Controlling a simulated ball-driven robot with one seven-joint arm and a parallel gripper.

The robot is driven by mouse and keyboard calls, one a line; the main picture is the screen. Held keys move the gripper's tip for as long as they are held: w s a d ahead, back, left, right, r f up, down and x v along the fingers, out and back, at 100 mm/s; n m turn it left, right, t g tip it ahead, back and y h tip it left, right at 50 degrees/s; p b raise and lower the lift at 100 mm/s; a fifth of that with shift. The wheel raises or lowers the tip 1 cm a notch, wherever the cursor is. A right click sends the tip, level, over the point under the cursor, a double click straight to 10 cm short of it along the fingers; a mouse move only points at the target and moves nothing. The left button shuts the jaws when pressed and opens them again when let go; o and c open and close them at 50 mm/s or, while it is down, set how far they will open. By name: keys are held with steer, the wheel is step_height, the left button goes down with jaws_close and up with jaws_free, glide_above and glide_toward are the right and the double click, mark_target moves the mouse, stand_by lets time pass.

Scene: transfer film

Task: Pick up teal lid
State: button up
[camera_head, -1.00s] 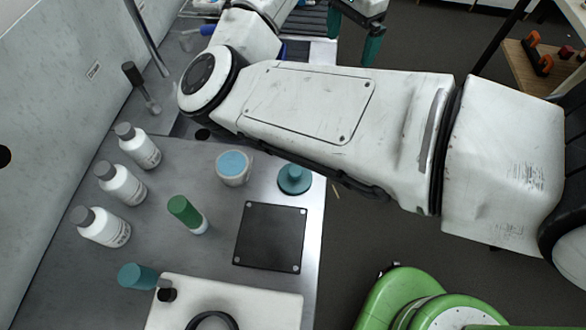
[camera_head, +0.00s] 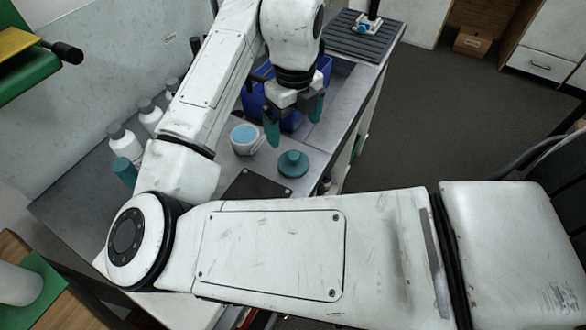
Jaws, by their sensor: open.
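The teal lid (camera_head: 293,163) is a round disc with a raised knob on top. It lies on the grey bench (camera_head: 340,115) near the bench's right edge, beside a dark square plate. My gripper (camera_head: 295,125) hangs above and slightly behind the lid, with its two teal fingers spread apart and nothing between them. The fingers are clear of the lid. The lid is fully in view.
A white jar with a blue top (camera_head: 245,140) stands just left of the lid. A dark plate (camera_head: 256,185) is partly hidden by my arm. A blue bin (camera_head: 253,100) is behind my gripper. White bottles (camera_head: 124,142) stand along the wall at left.

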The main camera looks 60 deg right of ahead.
mark_target(294, 154)
step_height(294, 154, down, 10)
steer(key=shift+a+f+p, duration=0.15)
steer(key=shift+f+p, duration=0.05)
steer(key=shift+p, duration=0.55)
steer(key=shift+c, duration=0.4)
steer(key=c, duration=0.9)
steer(key=shift+o, duration=0.2)
